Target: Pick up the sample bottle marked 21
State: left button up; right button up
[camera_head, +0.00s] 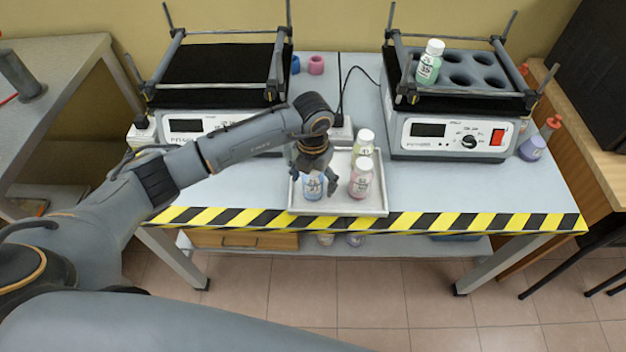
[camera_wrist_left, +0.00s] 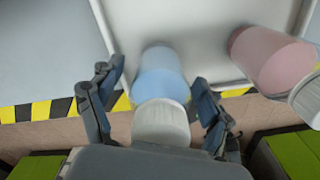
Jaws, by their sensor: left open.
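My left gripper (camera_head: 314,180) is open and points down over the left part of a white tray (camera_head: 372,209). A bottle with a blue body (camera_head: 312,190) and white cap stands in the tray below it. In the left wrist view this blue bottle (camera_wrist_left: 160,78) lies between the two open fingers, with a gap on each side. The fingers partly hide it in the head view, and its number cannot be read. A pink bottle (camera_head: 360,182) and a yellow-green bottle (camera_head: 362,148) stand to its right in the tray. Their numbers are unclear. My right gripper is not in view.
A shaker (camera_head: 455,130) at right holds a green bottle (camera_head: 428,66), apparently marked 35. Another shaker (camera_head: 215,75) stands at left. Blue and pink small items (camera_head: 316,65) lie behind.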

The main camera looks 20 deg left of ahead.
pick_arm(q)
jog(key=shift+c, duration=0.2)
jog(key=c, duration=1.3)
jog(key=shift+c, duration=0.2)
jog(key=shift+r, duration=0.1)
